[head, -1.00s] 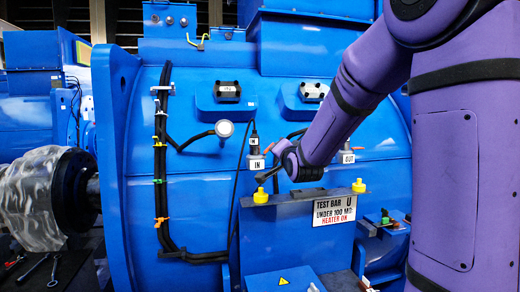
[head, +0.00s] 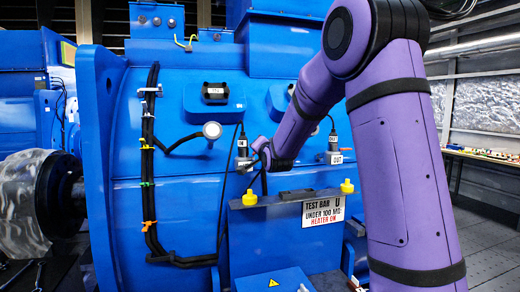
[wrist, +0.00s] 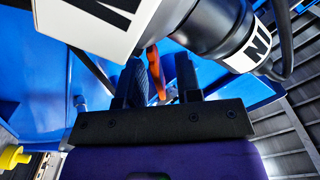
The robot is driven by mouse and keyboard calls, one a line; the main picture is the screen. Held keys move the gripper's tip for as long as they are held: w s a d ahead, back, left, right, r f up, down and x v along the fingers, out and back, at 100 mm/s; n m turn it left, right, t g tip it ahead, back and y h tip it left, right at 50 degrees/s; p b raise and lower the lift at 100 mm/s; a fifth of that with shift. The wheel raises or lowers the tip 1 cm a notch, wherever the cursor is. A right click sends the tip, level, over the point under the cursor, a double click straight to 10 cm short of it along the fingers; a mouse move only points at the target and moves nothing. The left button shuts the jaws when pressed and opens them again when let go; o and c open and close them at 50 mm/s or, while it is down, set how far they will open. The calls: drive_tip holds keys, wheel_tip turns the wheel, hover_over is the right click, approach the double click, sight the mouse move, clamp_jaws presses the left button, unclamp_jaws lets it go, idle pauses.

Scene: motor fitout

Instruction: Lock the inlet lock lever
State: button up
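The inlet connector (head: 242,148) stands on the blue motor housing with a white "IN" block at its base. In the wrist view its dark body with a white "IN" band (wrist: 243,48) is close at the upper right, and the white block (wrist: 95,22) fills the upper left. The orange lock lever (wrist: 155,72) shows between the two dark fingers of my gripper (wrist: 161,82). The fingers stand apart, with a gap visible beside the lever. In the head view my gripper (head: 250,163) is right beside the inlet block; the lever is not clear there.
Below is a ledge with yellow knobs (head: 347,187) and a test bar sign (head: 323,212). Black cables (head: 149,170) run down the housing at left. A grey floor lies at far right.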

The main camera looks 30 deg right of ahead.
clamp_jaws()
drive_tip(key=n, duration=0.2)
drive_tip(key=a+n, duration=0.1)
drive_tip(key=n, duration=0.2)
drive_tip(key=shift+w+a+r+n, duration=0.2)
drive_tip(key=shift+a+r+n, duration=0.1)
drive_tip(key=shift+r, duration=0.1)
drive_tip(key=shift+d, duration=0.1)
unclamp_jaws()
drive_tip(key=shift+r, duration=0.1)
